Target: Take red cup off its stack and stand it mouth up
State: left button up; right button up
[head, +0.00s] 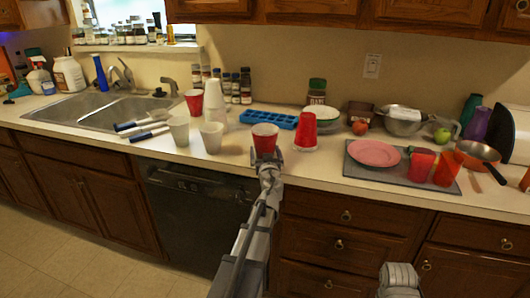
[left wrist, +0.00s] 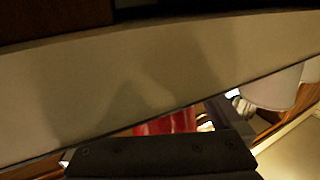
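A red cup (head: 264,132) with its mouth up is near the counter's front edge in the head view. My left gripper (head: 266,158) is at its lower front, with fingertips at either side. I cannot tell whether they press on the cup or whether its base touches the counter. In the left wrist view, part of a red cup (left wrist: 165,123) shows past the dark gripper body; the fingers are hidden. An upside-down red cup or nested stack (head: 306,131) stands just right of it. My right arm shows at the bottom right; its gripper is not visible.
White cups (head: 211,136) and a tall white stack (head: 214,95) stand left, near another red cup (head: 194,101). A blue tray (head: 269,119) lies behind. A grey mat (head: 367,173) with a pink plate (head: 374,152) and red cups (head: 421,165) is right.

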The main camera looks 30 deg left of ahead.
pick_arm(q)
jog(key=v, duration=0.8)
jog(key=shift+w+a, duration=0.1)
jog(key=shift+w, duration=0.05)
dwell(0.4)
jog(key=x, duration=0.7)
jog(key=shift+w+a, duration=0.25)
jog(key=shift+w, duration=0.05)
jog(key=shift+r+p, duration=0.25)
jog(key=shift+p, duration=0.05)
jog(key=shift+s, duration=0.1)
